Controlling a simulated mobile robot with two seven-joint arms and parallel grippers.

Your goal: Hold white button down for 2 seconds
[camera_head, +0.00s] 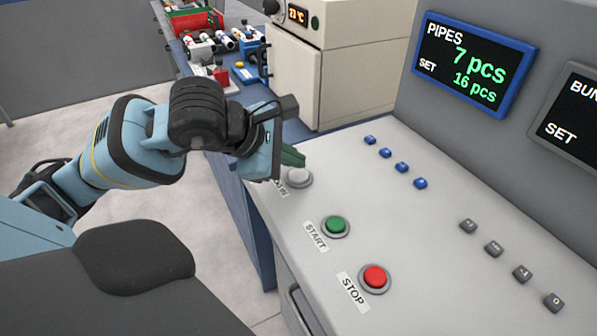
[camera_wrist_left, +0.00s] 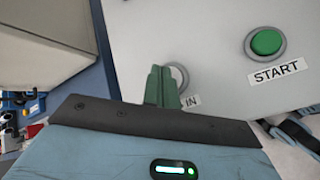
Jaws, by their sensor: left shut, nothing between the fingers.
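The white button (camera_head: 299,177) is round, in a grey ring at the panel's near left corner. My left gripper (camera_head: 294,157) is shut and empty, with its green fingertips just behind the button in the head view. In the left wrist view, the green fingers (camera_wrist_left: 162,84) cover part of the button's ring (camera_wrist_left: 180,78). I cannot tell whether the fingertips touch the button or whether it is pressed. The label beside it is partly hidden; "IN" shows in the wrist view. My right gripper is not in view.
On the same panel (camera_head: 330,150) are a green START button (camera_head: 335,226) and a red STOP button (camera_head: 374,278). Blue keys (camera_head: 402,167) and grey keys (camera_head: 494,248) lie farther right. A display (camera_head: 471,64) reads PIPES 7 pcs, SET 16 pcs. A beige machine (camera_head: 300,75) stands behind.

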